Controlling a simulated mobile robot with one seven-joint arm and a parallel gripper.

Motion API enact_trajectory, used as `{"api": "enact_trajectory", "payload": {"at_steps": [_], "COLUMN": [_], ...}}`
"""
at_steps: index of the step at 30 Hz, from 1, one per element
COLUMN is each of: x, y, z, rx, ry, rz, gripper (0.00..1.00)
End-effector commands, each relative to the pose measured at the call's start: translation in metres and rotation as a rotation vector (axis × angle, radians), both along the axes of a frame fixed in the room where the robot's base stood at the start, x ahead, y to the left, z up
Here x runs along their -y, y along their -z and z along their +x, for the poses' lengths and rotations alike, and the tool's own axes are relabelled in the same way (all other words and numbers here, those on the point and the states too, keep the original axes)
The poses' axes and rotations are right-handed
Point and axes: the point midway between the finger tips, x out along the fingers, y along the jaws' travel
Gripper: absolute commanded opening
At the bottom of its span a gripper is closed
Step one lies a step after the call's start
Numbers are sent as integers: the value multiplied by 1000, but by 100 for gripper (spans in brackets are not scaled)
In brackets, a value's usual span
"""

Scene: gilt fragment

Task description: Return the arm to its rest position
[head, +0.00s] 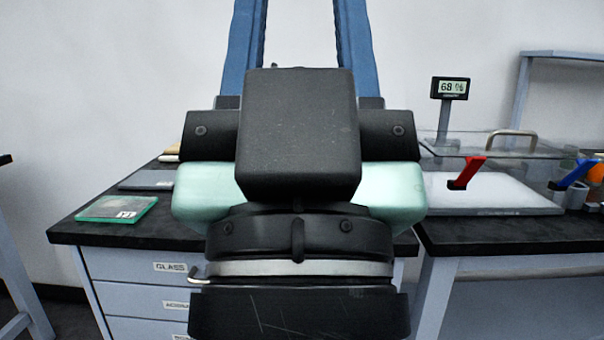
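My gripper (300,35) fills the middle of the head view, seen from its wrist side and pointing upward. Its two blue fingers stand wide apart, with only bare wall visible between them. The fingertips run past the top edge, so I cannot see them. A black block (300,135) on my wrist and the pale green hand body (203,195) hide the middle of the scene. Nothing visible touches the fingers.
At left, a dark-topped bench (75,232) with drawers bears a green flat case (117,208) and a grey slab (150,179). At right, a second bench (450,239) bears a white panel (503,192), a red clip (467,173), a blue clip (572,175) and a display (453,87) reading 68 %.

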Motion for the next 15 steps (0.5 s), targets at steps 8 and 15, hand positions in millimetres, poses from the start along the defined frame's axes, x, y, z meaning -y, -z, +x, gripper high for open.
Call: {"api": "enact_trajectory", "payload": {"at_steps": [8,15], "x": [1,1], "y": [-105,-177], "z": [3,3], "rx": [-8,-10], "ry": [0,-1], "rz": [0,-1], "gripper": [45,45]}}
